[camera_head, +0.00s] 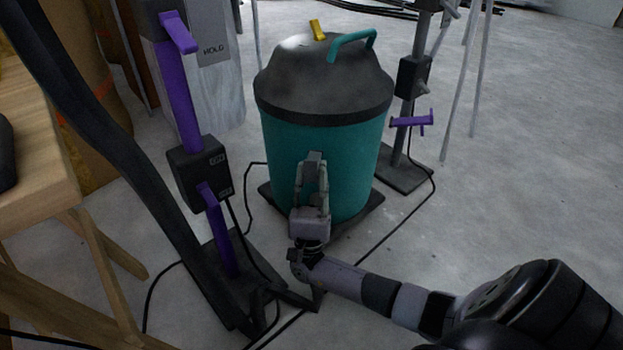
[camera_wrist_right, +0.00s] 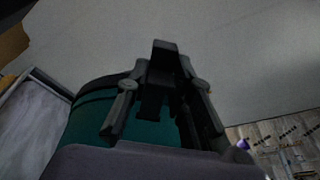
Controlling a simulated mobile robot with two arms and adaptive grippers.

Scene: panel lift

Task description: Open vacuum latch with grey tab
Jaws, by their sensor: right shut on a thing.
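The vacuum (camera_head: 285,150) is a teal drum with a dark grey domed lid, a teal handle and a yellow part on top. Its grey latch tab (camera_head: 315,156) is on the front of the drum, below the lid rim. My right gripper (camera_head: 312,175) points up against the drum's front and is shut on the tab. In the right wrist view the dark tab (camera_wrist_right: 161,55) rises between the two fingers, with the teal drum (camera_wrist_right: 88,122) behind. The fingers partly hide the latch. My left gripper is not in view.
A lift stand with purple levers (camera_head: 183,110) and a black box (camera_head: 200,172) stands left of the vacuum. Another stand with a purple handle (camera_head: 413,121) is behind right. A wooden table (camera_head: 40,205) is at the left. Black cables cross the floor. The right floor is clear.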

